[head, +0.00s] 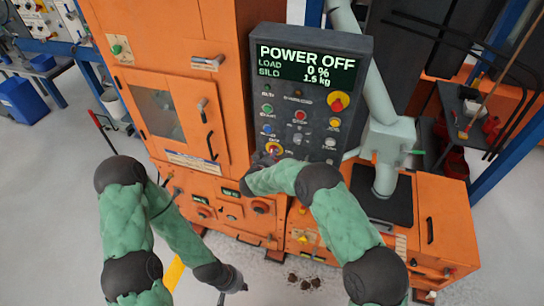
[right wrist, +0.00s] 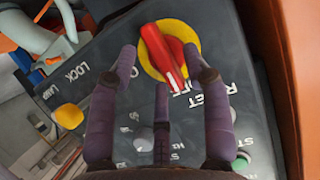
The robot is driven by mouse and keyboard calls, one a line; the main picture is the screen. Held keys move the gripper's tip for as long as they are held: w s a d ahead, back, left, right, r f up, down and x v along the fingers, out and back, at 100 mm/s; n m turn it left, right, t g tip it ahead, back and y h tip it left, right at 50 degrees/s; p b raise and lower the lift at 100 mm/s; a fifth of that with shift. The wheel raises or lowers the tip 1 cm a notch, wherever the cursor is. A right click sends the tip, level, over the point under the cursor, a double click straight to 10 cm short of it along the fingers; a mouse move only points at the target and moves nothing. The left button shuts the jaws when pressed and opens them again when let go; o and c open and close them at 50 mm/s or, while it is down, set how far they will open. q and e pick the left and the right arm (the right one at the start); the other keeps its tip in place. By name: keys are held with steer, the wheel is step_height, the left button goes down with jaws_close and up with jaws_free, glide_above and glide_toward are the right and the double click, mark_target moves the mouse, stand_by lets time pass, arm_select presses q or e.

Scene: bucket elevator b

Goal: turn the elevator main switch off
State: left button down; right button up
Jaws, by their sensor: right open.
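The main switch is a red rotary handle on a yellow disc, low on the left of the dark control panel (head: 303,82); in the head view it is the small knob (head: 273,148). In the right wrist view the red handle (right wrist: 166,56) has its white-marked end by the OFF lettering. My right gripper (right wrist: 162,60) is open, with fingers spread around the handle's near end; contact cannot be told. In the head view it is mostly hidden behind my arm. The panel display (head: 307,66) reads POWER OFF, LOAD 0 %. My left gripper (head: 234,284) hangs low over the floor, away from the panel.
Another red knob on yellow (head: 338,103) sits at the panel's upper right. Several buttons lie between. Dark lumps (head: 304,281) lie on the floor.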

steer(key=v, duration=1.1)
steer(key=s+d+f+n+g+y+b, duration=0.1)
steer(key=s+d+f+g+y+b, duration=0.25)
steer(key=f, duration=0.95)
steer(key=s+d+f+g+y+b, duration=0.15)
steer(key=s+d+f+b, duration=0.45)
steer(key=f, duration=0.7)
steer(key=s+d+f+g+y+b, duration=0.1)
steer(key=s+f, duration=0.4)
steer(key=s, duration=0.7)
steer(key=s+d+f+g+y+b, duration=0.2)
steer(key=s+f+g+b, duration=0.2)
steer(key=s, duration=0.9)
steer(key=shift+f+g, duration=0.4)
steer(key=shift+g, duration=0.8)
steer(key=shift+w+d, duration=0.1)
steer(key=shift+d, duration=0.05)
